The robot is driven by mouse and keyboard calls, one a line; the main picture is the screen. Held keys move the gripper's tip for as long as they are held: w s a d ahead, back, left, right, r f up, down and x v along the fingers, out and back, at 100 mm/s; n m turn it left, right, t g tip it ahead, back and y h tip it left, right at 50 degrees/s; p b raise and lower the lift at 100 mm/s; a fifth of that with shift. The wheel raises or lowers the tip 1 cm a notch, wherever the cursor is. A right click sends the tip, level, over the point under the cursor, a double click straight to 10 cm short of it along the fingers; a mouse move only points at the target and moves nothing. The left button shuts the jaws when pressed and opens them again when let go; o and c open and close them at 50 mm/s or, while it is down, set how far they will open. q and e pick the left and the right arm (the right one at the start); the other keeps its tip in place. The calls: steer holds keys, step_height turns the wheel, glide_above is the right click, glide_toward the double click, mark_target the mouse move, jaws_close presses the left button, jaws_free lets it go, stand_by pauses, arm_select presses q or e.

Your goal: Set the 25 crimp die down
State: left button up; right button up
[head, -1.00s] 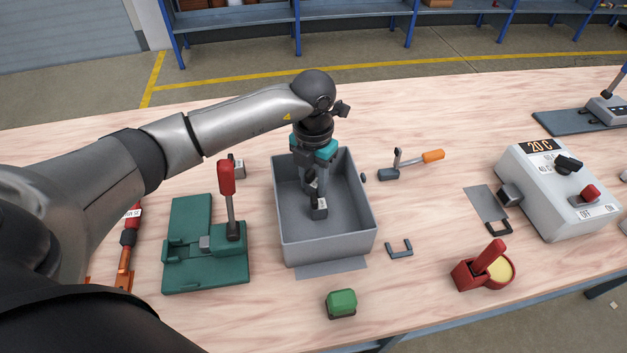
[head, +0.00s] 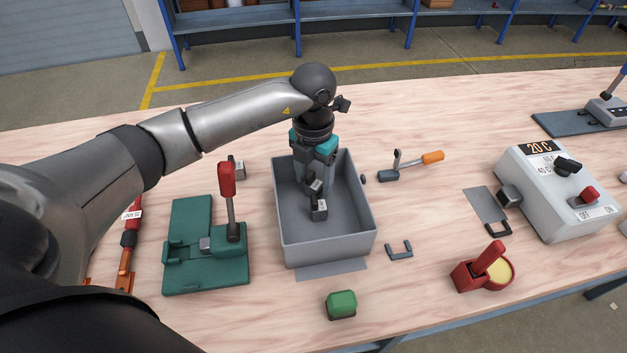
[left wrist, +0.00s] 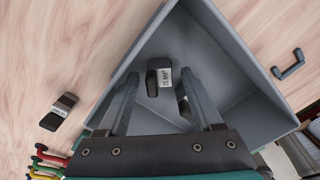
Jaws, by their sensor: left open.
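The 25 crimp die is a small dark block with a white label reading 25 in the left wrist view (left wrist: 154,82). It lies inside the grey bin (head: 325,250), on its floor; in the head view it seems to be the lower of two small blocks (head: 319,212). My left gripper (head: 316,182) points down into the bin. Its fingers are open and apart, on either side of the labelled die in the wrist picture. My right gripper is out of view.
Left of the bin are a green press with a red lever (head: 227,180) and a small die (head: 238,168) on the table. A grey control box (head: 560,200), red holder (head: 482,268) and orange-handled tool (head: 432,157) are to the right. A green block (head: 341,303) is in front.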

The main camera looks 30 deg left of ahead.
mark_target(313, 183)
arm_select(q)
step_height(313, 183, up, 11)
steer(key=p, duration=0.1)
steer(key=shift+f, duration=0.1)
stand_by(0.4)
